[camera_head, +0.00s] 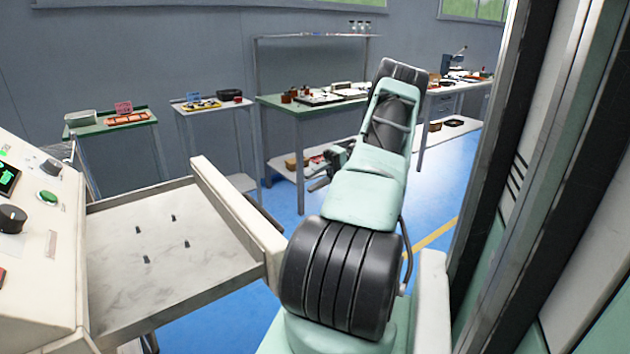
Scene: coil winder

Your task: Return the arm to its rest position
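My arm, mint green with black ribbed joints, rises from the bottom middle and is bent at an elbow near the top. Its end hangs down behind the raised links. My gripper (320,180) shows only as a small dark shape left of the arm, partly hidden by it. It is too small to tell whether its fingers are apart or holding anything. It appears in front of the far green table and clear of the machine's tray.
A machine panel (40,240) with knobs and a green button stands at left. Beside it is a grey tray (155,280) with several small dark pegs. Far worktables (300,108) line the wall. A dark-framed cabinet (500,150) stands close at right. Blue floor (445,190) is open beyond.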

